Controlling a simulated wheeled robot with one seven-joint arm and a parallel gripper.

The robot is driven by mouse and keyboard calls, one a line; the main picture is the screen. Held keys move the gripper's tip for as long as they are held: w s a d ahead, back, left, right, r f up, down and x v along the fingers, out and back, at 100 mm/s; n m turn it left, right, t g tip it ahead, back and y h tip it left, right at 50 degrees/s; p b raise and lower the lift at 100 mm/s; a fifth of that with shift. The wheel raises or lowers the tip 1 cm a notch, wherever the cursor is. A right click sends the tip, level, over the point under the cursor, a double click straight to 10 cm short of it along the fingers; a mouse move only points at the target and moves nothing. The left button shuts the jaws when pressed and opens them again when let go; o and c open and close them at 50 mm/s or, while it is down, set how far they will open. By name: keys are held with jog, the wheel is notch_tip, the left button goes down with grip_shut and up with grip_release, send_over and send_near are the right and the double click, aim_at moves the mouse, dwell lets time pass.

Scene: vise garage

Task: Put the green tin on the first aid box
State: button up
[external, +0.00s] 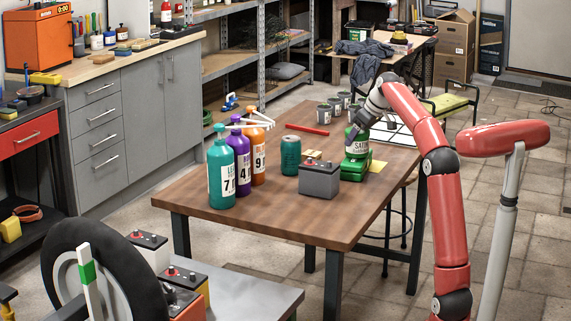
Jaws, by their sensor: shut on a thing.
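The green tin (357,147), with a white label reading "SATIN", is near the right side of the wooden table. My gripper (360,129) comes down on it from above and is shut on it. A green box with white marks, apparently the first aid box (353,169), shows directly below the tin. The tin looks upright and at or just above the box top. I cannot tell whether they touch. The dark battery in front hides part of the box.
A grey battery (319,180) stands close to the left of the box. A teal can (290,155) and several large bottles (221,175) stand farther left. A yellow item (377,166) lies to the right. Grey tins (325,114) stand behind. The table's front (290,224) is clear.

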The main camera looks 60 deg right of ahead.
jog(key=shift+f, duration=0.1)
jog(key=shift+f, duration=0.15)
jog(key=o, duration=1.3)
jog(key=shift+r, duration=0.2)
jog(key=p+v, duration=0.1)
jog(key=v, duration=1.1)
